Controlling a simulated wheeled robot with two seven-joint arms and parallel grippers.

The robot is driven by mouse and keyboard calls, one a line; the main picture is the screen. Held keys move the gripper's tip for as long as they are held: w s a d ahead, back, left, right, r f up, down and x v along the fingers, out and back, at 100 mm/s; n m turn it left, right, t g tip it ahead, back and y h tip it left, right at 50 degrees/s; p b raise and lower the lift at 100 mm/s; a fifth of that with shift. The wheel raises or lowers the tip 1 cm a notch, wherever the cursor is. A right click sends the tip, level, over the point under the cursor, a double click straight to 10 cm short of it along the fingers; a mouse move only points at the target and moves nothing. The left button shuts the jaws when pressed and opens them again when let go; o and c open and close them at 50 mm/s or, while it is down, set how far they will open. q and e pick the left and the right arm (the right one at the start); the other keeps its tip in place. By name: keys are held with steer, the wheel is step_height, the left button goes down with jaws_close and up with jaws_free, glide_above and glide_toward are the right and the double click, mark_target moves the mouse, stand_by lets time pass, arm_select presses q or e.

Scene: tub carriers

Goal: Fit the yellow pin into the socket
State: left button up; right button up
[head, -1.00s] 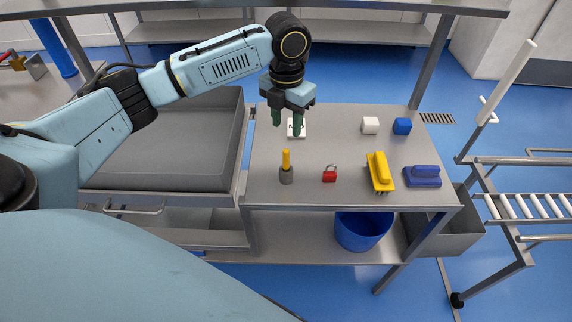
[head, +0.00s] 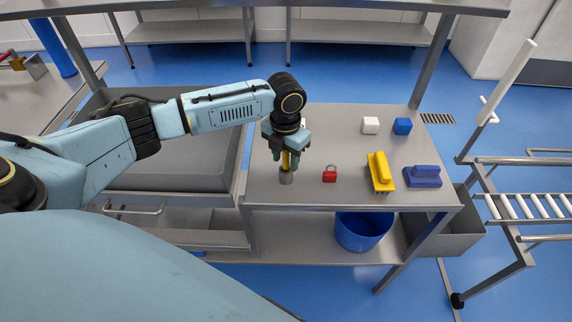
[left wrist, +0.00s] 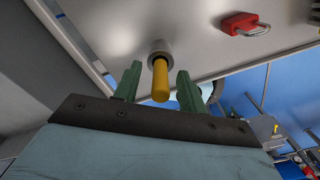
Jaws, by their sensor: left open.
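The yellow pin (head: 286,160) stands upright in a grey cylindrical socket (head: 286,178) near the front left of the steel table. In the left wrist view the pin (left wrist: 160,82) rises out of the grey socket (left wrist: 160,47). How deep it sits is hard to tell. My left gripper (head: 285,158) is open above the socket, its green fingers on either side of the pin's upper part. In the left wrist view a gap shows between the pin and each finger of the gripper (left wrist: 155,82). My right gripper is not in view.
A red padlock (head: 329,174) lies just right of the socket. A yellow brush (head: 380,172), a blue brush (head: 422,176), a white block (head: 370,125) and a blue block (head: 402,126) are farther right. A grey tub (head: 190,165) stands left of the table.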

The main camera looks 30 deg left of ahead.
arm_select(q)
jaws_close()
steer(key=shift+r, duration=0.2)
